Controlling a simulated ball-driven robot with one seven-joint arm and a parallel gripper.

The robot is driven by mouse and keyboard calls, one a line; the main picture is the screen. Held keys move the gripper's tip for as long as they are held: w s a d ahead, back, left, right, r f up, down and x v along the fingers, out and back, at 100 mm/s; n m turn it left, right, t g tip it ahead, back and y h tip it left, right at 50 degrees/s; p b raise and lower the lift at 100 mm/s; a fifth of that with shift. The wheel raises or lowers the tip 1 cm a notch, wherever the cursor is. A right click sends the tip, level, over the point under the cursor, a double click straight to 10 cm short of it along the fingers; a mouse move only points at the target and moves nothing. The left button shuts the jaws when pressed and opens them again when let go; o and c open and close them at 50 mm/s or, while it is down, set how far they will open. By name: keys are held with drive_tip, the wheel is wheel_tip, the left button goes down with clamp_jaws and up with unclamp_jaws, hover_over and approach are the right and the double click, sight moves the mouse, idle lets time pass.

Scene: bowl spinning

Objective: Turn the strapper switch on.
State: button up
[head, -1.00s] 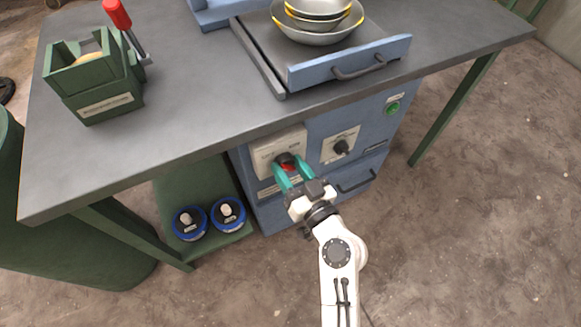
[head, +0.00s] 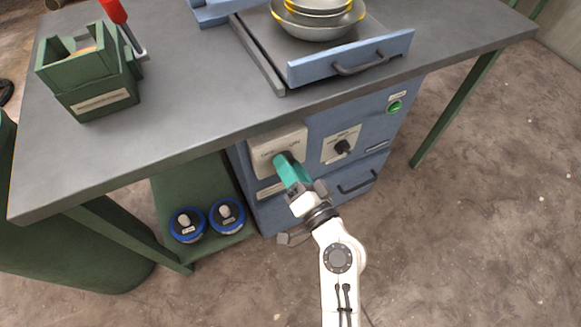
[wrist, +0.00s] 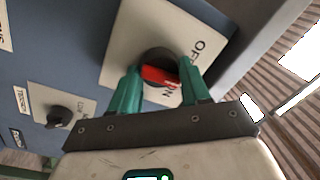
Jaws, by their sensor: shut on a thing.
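The strapper switch is a black round knob with a red handle (wrist: 157,75) on a pale plate (head: 268,143), low on the blue cabinet front. In the wrist view "OFF" shows at the plate's upper right and "ON" close by the red handle. My gripper (wrist: 160,82) has its green fingers on both sides of the red handle and is shut on it. In the head view my gripper (head: 287,163) reaches the plate with its fingers overlapping, and they hide the handle. The exact angle of the handle is hard to tell.
A black selector knob (head: 342,147) and a green button (head: 394,107) sit right of the switch. A drawer handle (head: 358,183) lies below. The table edge (head: 180,152) overhangs the cabinet. Blue-rimmed round items (head: 188,224) stand on the lower shelf at left. Floor at right is clear.

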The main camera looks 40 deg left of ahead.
drive_tip(key=shift+f+m+t+p, duration=0.15)
drive_tip(key=shift+m+t+p, duration=0.3)
drive_tip(key=shift+m, duration=2.15)
drive_tip(key=shift+f+m+t+p, duration=0.1)
drive_tip(key=shift+m+t+p, duration=0.3)
drive_tip(key=shift+m, duration=2.2)
drive_tip(key=o, duration=1)
drive_tip(key=v, duration=1.1)
drive_tip(key=shift+w+r, duration=0.1)
drive_tip(key=shift+r, duration=0.15)
drive_tip(key=shift+d, duration=0.1)
